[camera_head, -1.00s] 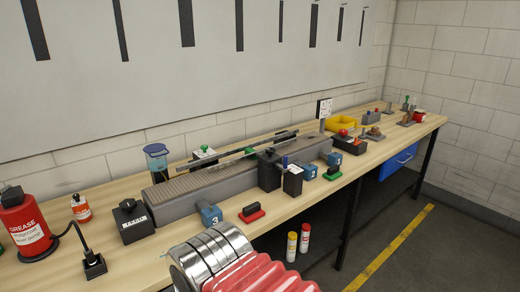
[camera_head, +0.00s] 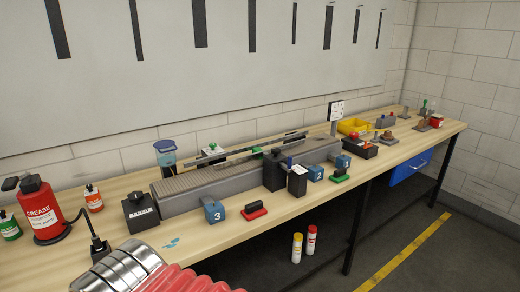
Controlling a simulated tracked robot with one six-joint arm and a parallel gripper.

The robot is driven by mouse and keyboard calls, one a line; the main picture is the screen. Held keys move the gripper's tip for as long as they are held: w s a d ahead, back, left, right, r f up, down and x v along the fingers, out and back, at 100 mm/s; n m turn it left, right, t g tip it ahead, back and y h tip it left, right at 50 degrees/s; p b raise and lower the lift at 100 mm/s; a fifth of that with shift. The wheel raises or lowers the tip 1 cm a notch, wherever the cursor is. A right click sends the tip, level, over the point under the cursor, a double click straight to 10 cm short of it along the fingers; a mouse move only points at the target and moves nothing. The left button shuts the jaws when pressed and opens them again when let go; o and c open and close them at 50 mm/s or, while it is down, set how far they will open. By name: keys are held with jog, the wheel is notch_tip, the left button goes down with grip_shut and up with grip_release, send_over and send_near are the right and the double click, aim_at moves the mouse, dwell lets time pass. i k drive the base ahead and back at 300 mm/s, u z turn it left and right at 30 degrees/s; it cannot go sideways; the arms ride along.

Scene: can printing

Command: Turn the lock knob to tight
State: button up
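No part is clearly readable as the lock knob at this distance. A long grey conveyor-like machine (camera_head: 215,188) lies on the workbench. Near its right part stand a black block (camera_head: 273,172) and a black box (camera_head: 297,181) with a small blue top. A black box with a dark knob-like top (camera_head: 140,212) stands at the machine's left end; its markings are too small to read. My gripper is not in view. A silver-ringed, red ribbed part of my arm shows at the bottom left, in front of the bench.
Two spray cans (camera_head: 297,248) stand below. The bench front around the blue smear is bare.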

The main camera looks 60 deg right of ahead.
aim_at(275, 151)
jog(key=u, duration=1.25)
jog(key=k, duration=1)
jog(key=z, duration=0.8)
jog(key=i, duration=1)
jog(key=z, duration=0.05)
